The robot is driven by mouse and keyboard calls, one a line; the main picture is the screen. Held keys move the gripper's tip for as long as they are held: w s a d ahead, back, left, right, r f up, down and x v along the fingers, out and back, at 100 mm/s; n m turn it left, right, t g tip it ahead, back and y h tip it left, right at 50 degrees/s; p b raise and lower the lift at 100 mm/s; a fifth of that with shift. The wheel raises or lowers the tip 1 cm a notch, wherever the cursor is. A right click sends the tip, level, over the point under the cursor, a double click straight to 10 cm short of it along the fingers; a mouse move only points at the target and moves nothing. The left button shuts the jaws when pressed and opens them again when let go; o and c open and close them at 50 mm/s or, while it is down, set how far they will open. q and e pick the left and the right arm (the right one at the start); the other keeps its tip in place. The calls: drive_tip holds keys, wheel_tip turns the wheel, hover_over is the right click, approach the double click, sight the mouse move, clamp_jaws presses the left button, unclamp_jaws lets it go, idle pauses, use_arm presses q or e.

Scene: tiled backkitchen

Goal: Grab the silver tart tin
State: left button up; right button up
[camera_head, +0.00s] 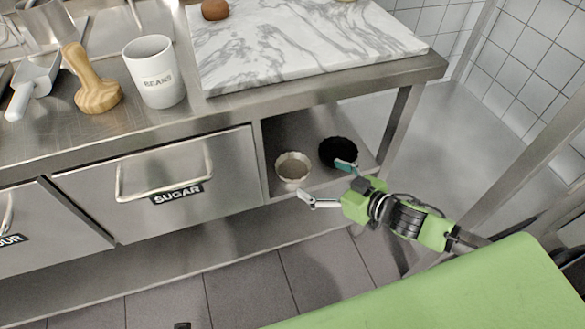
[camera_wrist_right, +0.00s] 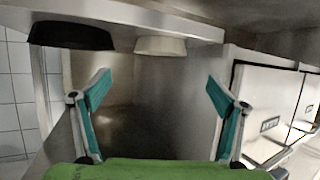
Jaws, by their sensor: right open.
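The silver tart tin (camera_head: 293,181) is a small, round, pale tin in the open shelf bay under the counter, right of the sugar drawer. It also shows in the right wrist view (camera_wrist_right: 160,46), at the top beside a dark tin. My right gripper (camera_head: 323,181) is open and empty at the front of the bay, its two fingers spread. In the right wrist view its fingers (camera_wrist_right: 158,88) stand apart, with the silver tin beyond the gap and no contact visible. My left gripper is not in view.
A black tin (camera_head: 338,151) sits right of the silver tin in the same bay (camera_head: 263,165). The counter is above, with a marble board (camera_head: 300,45), a beans mug (camera_head: 155,72) and a wooden tool (camera_head: 95,90). A table leg (camera_head: 402,125) stands right of the bay.

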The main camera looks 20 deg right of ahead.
drive_tip(key=b, duration=0.1)
approach(283, 161)
drive_tip(key=shift+w+a, duration=0.15)
drive_tip(key=shift+w, duration=0.2)
drive_tip(key=shift+b+x, duration=0.65)
drive_tip(key=shift+x, duration=1.65)
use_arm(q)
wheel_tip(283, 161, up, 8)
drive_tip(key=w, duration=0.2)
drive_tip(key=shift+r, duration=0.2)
use_arm(e)
drive_tip(key=shift+f, duration=0.15)
drive_tip(key=shift+c, duration=0.3)
drive_tip(key=c, duration=1.1)
